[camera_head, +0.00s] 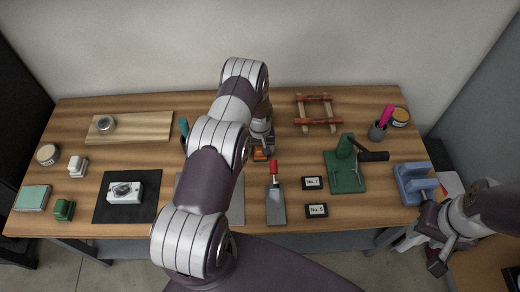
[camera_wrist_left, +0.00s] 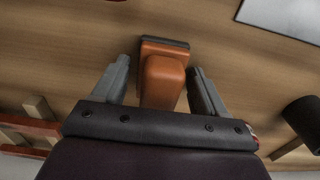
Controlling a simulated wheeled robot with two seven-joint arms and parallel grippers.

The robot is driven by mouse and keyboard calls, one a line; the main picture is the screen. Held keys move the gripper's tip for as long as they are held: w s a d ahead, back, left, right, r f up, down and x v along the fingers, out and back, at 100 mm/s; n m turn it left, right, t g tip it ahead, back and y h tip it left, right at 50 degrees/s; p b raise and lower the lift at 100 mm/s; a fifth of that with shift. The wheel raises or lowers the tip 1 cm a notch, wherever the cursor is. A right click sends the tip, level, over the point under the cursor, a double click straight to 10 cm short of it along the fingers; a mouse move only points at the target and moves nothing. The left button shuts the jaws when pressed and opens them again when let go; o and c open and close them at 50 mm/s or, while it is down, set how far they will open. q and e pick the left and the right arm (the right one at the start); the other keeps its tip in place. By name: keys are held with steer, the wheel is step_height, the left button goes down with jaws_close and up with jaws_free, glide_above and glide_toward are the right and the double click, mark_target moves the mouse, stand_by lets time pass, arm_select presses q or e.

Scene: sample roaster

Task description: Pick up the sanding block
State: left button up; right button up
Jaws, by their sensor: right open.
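The sanding block (camera_wrist_left: 163,78) looks orange with a dark, flat base in the left wrist view. It rests on the wooden table. In the head view only a small orange part of the block (camera_head: 260,155) shows below my left gripper (camera_head: 262,143); the hand and arm hide the rest. In the wrist view my left gripper (camera_wrist_left: 160,75) is open, with one finger on each side of the block. Gaps show between fingers and block. My right gripper (camera_head: 436,250) is open and empty, off the table's front right corner.
A scraper (camera_head: 276,205) with a red handle lies just right of the block. A green stand (camera_head: 345,178), two black label plates and a wooden rack (camera_head: 318,112) are further right. My left arm covers the middle; a grey sheet lies partly beneath it.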

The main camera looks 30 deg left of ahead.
arm_select(q)
steer(key=c, duration=0.8)
steer(key=shift+r, duration=0.1)
step_height(320, 180, up, 10)
steer(key=shift+f+b, duration=0.1)
steer(key=shift+b, duration=0.6)
steer(key=o, duration=0.5)
steer(key=c, duration=0.4)
steer(key=shift+o, duration=0.2)
steer(key=s+d+r+m, duration=0.2)
steer(key=d+r+m, duration=0.1)
steer(key=d, duration=0.2)
steer(key=s+d+r+m, duration=0.2)
steer(key=d+r+m, duration=0.1)
steer(key=d, duration=0.3)
steer(key=shift+s+d, duration=0.3)
steer(key=shift+s, duration=0.1)
